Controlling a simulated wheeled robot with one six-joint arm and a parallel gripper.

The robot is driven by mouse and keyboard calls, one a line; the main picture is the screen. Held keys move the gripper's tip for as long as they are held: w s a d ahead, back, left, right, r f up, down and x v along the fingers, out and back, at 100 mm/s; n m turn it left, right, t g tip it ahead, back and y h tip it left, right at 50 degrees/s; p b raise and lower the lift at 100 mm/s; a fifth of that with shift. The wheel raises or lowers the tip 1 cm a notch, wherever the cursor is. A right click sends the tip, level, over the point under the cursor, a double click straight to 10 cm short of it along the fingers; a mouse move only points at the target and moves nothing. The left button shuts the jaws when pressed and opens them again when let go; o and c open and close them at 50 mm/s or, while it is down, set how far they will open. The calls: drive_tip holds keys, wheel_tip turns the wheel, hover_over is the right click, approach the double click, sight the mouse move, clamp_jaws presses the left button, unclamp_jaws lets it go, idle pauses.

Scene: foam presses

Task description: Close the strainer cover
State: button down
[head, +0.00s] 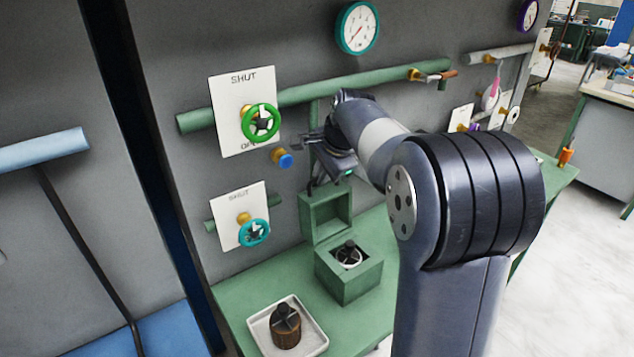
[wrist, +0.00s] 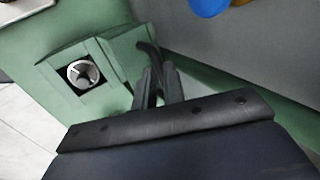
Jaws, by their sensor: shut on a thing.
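The strainer is a square green box (head: 350,287) on the green bench. Its cover (head: 326,214) is hinged at the back and stands open, about upright. A round pale insert with a dark cross-shaped top sits in the box opening. In the wrist view the box (wrist: 57,77) is at left, with the cover (wrist: 121,58) beside my fingers. My gripper (head: 322,183) is at the top of the cover. In the wrist view my gripper (wrist: 160,80) is shut on the cover's dark curved handle (wrist: 147,50); the exact grip is partly hidden.
A white tray (head: 257,328) with a brown cylinder (head: 286,335) stands front left of the box. Above are a blue knob (head: 285,161), a green handwheel (head: 260,123), a teal handwheel (head: 254,233) and a green pipe (head: 380,83). The space over the box looks clear.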

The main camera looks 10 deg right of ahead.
drive_tip(key=s+d+f+t+y+b, duration=0.25)
drive_tip(key=s+t+b, duration=0.45)
drive_tip(key=b, duration=1)
drive_tip(key=s+d+f+t+y+b, duration=0.2)
drive_tip(key=s+d+f+t+b, duration=0.2)
drive_tip(key=s+b, duration=0.9)
wheel_tip(320, 180, down, 11)
drive_tip(key=d+b, duration=0.2)
drive_tip(key=b, duration=1.1)
drive_tip(key=shift+s+f, duration=0.15)
drive_tip(key=c, duration=1.5)
unclamp_jaws()
